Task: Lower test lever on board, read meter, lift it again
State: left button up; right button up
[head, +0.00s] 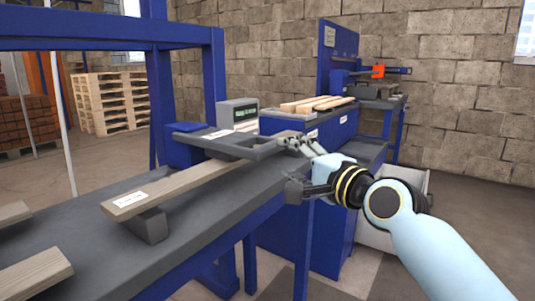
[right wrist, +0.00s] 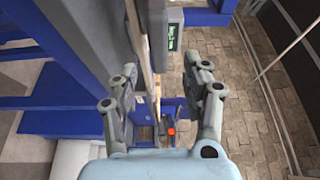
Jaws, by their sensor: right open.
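A pale wooden board (head: 178,186) with a white label lies on a grey support block on the bench. The dark grey test lever (head: 235,147) reaches from a blue block across the board's far part; I cannot tell whether it touches the board. The grey meter (head: 238,115) with a green display stands behind the lever; its reading is too small to read. It also shows in the right wrist view (right wrist: 175,38). My right gripper (head: 289,166) is open and empty at the lever's right end, its upper finger close to that end; contact is unclear. Its fingers stand apart in the wrist view (right wrist: 163,84).
The bench's grey top (head: 205,220) is clear in front of the board. More boards (head: 30,280) lie at the left. A blue station with loose wooden slats (head: 315,104) stands beyond the lever. A blue gantry post (head: 160,90) rises behind the bench. Pallets (head: 110,100) stand at the back.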

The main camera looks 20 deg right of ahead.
aim_at(274, 151)
jog(key=x, duration=0.3)
jog(key=b+x, duration=0.1)
jog(key=x, duration=0.2)
jog(key=shift+w+f, duration=0.25)
jog(key=shift+w+a+b, duration=0.15)
jog(key=shift+w+b, duration=0.15)
jog(key=shift+w, duration=0.25)
jog(key=c, duration=0.6)
pick_arm(q)
jog(key=shift+w+a+f, duration=0.2)
jog(key=shift+w+f, duration=0.45)
jog(key=shift+w, duration=0.2)
pick_arm(e)
grip_shut()
